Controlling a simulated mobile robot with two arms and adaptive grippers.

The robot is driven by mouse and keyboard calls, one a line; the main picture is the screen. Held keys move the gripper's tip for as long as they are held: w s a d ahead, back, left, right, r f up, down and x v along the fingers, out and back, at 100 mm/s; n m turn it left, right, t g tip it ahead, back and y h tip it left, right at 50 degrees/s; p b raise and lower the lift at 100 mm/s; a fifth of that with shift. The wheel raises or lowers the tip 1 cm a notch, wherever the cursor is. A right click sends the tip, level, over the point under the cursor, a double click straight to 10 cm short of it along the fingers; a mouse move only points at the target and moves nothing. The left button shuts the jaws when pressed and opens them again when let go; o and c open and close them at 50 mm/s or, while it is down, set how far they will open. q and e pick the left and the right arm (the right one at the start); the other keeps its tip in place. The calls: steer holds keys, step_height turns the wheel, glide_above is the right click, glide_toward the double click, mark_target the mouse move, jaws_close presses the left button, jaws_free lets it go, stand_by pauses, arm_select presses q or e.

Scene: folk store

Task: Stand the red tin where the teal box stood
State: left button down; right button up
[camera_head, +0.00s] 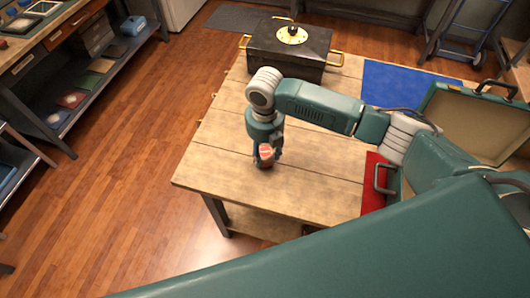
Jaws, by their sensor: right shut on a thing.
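The red tin (266,154), red with a pale patch, is between the fingers of my right gripper (266,148). The gripper points down and is shut on the tin, covering part of it. The tin is upright at or just above the bare left front part of the wooden table (225,150); I cannot tell if it touches the wood. I see no small teal box on the bare tabletop. My left gripper is not in view.
A black chest (288,52) with brass handles stands at the table's back. A blue mat (405,84) lies right of it. An open green case (470,118) and a red mat (372,188) are at the right. A shelf holds a blue box (133,26).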

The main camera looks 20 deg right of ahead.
mark_target(265, 152)
steer(key=shift+f, duration=0.55)
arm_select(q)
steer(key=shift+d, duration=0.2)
arm_select(e)
steer(key=o, duration=1.2)
steer(key=shift+f, duration=0.15)
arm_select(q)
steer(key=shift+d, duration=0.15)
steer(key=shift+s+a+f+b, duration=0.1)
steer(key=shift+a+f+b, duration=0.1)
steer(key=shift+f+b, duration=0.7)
arm_select(e)
step_height(265, 152, up, 12)
steer(key=shift+r, duration=0.2)
